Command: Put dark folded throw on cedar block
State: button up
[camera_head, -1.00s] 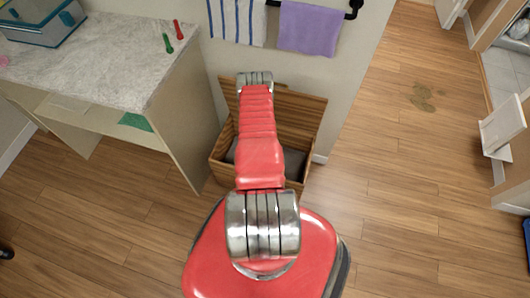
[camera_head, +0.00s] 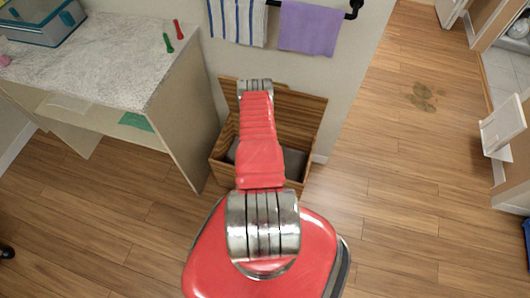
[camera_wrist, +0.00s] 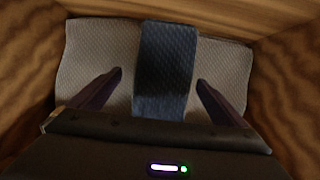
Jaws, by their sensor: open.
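A dark blue folded cloth (camera_wrist: 166,52), which looks like the dark folded throw, lies on a grey textured pad (camera_wrist: 93,55) inside a wooden chest (camera_head: 300,112). My gripper (camera_wrist: 160,77) is open over the cloth, with one finger on each side of it and a gap to each. In the head view my arm hides the gripper and the cloth. I cannot make out a separate cedar block in either view.
Wooden walls close in around my gripper in the wrist view. A marble-topped counter (camera_head: 95,62) stands left of the chest. A striped towel (camera_head: 238,22) and a purple towel (camera_head: 309,28) hang on a wall bar above. The floor (camera_head: 400,190) to the right is open.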

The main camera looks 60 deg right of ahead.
jog(key=shift+r, duration=0.2)
jog(key=shift+v, duration=5.95)
